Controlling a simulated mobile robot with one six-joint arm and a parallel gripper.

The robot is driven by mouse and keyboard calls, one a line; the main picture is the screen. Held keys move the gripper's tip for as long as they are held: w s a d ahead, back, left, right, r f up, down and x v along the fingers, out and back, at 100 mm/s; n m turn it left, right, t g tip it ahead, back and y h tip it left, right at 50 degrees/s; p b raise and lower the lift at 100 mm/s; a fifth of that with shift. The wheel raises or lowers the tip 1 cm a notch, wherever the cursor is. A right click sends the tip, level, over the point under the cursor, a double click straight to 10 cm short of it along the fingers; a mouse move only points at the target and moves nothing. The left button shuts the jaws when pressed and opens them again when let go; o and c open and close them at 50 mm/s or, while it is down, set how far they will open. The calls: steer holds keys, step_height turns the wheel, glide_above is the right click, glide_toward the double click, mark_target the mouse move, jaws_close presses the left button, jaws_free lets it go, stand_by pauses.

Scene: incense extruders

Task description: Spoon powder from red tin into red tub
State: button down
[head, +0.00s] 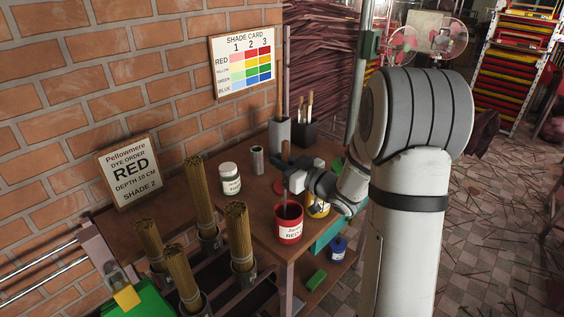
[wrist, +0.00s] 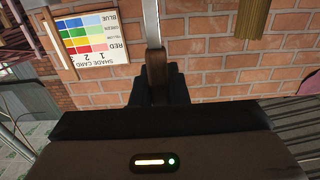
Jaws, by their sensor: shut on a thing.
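The red tin (head: 290,235), open at the top and labelled, stands near the front edge of the wooden table. My gripper (head: 290,178) is above it, shut on the brown handle (head: 286,152) of a spoon. The handle points up, and a thin metal shaft runs down towards the tin's mouth; the spoon's bowl is hidden. In the wrist view my gripper (wrist: 157,92) holds the same handle (wrist: 157,68), with the metal shaft (wrist: 151,25) beyond it. I cannot make out powder on the spoon. I cannot pick out a red tub in either view.
A yellow tin (head: 318,208) stands close right of the red tin, partly behind my arm. A white jar (head: 230,180) is behind left. Several incense bundles (head: 239,235) stand at left. An order sign (head: 128,172) reads RED, depth 10 cm, shade 2; a shade card (head: 243,62) hangs above.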

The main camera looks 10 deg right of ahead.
step_height(320, 180, up, 15)
steer(key=p, duration=0.9)
steer(key=shift+p, duration=0.35)
stand_by(0.4)
